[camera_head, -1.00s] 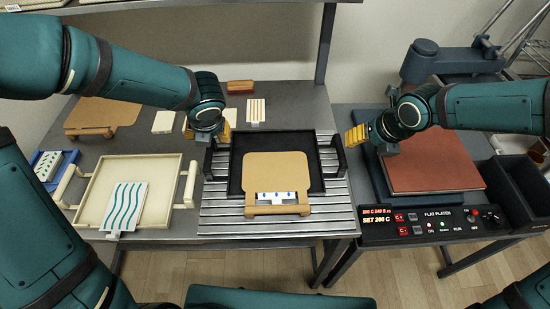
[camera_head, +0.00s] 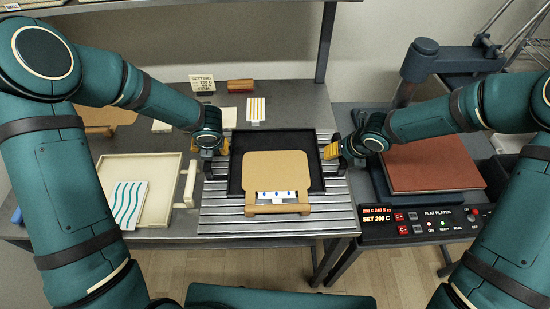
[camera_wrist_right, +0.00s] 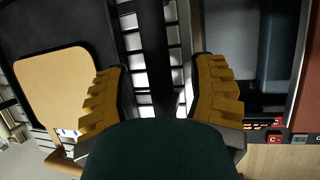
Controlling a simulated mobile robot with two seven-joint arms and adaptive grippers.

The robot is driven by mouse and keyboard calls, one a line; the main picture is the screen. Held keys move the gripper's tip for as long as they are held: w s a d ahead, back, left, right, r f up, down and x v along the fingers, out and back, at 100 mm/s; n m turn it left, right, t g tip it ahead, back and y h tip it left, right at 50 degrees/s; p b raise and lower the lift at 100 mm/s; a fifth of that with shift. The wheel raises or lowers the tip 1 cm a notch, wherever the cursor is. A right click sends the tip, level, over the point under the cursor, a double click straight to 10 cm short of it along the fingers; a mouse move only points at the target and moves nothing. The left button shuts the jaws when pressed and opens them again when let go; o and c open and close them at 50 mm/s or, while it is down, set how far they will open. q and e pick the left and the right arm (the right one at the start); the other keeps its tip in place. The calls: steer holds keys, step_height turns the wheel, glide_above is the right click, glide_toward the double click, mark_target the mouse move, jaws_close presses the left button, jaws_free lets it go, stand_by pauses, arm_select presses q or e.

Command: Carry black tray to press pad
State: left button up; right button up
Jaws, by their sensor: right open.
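The black tray (camera_head: 235,177) lies on the slatted metal rack, holding a tan board (camera_head: 275,168) with a white, blue-dotted strip. My right gripper (camera_head: 333,150) is at the tray's right handle. In the right wrist view the open fingers (camera_wrist_right: 160,95) stand on both sides of the dark handle bar (camera_wrist_right: 155,50), with gaps visible. My left gripper (camera_head: 219,147) is at the tray's left side; its arm hides most of that handle, and its jaw opening is unclear. The press pad (camera_head: 430,165) is the red-brown plate at the right.
The press control box (camera_head: 420,222) stands in front of the pad, and the blue-grey press column (camera_head: 405,92) behind it. A cream tray (camera_head: 158,172) with a wavy-striped card is left of the rack (camera_head: 275,226). A gap separates the two tables.

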arm_select(q)
steer(key=shift+f, duration=0.1)
arm_select(e)
steer(key=shift+f, duration=0.1)
arm_select(q)
jaws_close()
arm_select(e)
jaws_close()
